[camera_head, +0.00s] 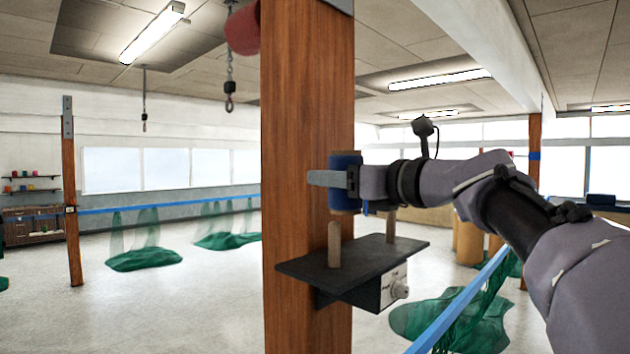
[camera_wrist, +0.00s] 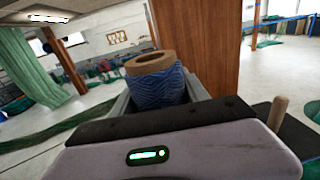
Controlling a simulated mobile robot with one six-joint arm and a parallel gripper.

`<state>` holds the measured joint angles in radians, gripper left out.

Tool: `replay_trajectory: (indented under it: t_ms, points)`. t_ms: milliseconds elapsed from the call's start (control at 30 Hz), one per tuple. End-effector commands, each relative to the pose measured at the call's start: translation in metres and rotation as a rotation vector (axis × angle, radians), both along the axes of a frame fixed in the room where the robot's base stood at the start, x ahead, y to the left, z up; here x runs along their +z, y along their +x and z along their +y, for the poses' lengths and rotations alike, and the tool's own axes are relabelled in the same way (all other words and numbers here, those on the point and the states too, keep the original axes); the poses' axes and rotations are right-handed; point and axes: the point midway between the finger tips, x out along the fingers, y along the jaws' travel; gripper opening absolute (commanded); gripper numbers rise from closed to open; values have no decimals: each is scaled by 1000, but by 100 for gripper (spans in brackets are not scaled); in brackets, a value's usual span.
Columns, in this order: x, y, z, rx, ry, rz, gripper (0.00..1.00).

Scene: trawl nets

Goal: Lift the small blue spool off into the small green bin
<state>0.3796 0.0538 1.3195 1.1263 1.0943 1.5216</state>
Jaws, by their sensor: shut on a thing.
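The small blue spool (camera_head: 346,183) is upright, beside the wooden post in the head view. My gripper (camera_head: 335,179) is shut on it, with a finger across its front. The spool is raised above the dark shelf (camera_head: 300,266) and its wooden pegs. In the wrist view the blue spool (camera_wrist: 158,88), with its brown cardboard core on top, sits between the fingers of my gripper (camera_wrist: 157,95). I cannot make out a small green bin in either view.
The wooden post (camera_head: 305,120) stands close by the spool. Two upright pegs (camera_head: 334,245) rise from the shelf, and a small box with a knob (camera_head: 394,288) hangs beneath it. A blue rail (camera_head: 462,305) and green nets (camera_head: 145,258) lie beyond. Open floor is at left.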

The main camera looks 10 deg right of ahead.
Motion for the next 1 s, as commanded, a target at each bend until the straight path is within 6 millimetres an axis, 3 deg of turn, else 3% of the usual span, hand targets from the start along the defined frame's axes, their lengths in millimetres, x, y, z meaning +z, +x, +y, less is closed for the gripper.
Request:
replay_trajectory:
  t_ms: [700, 1000]
  points:
    - [0, -70, -42, -2, 0, -1, 8]
    - [0, -80, -48, 1, 0, 0, 8]
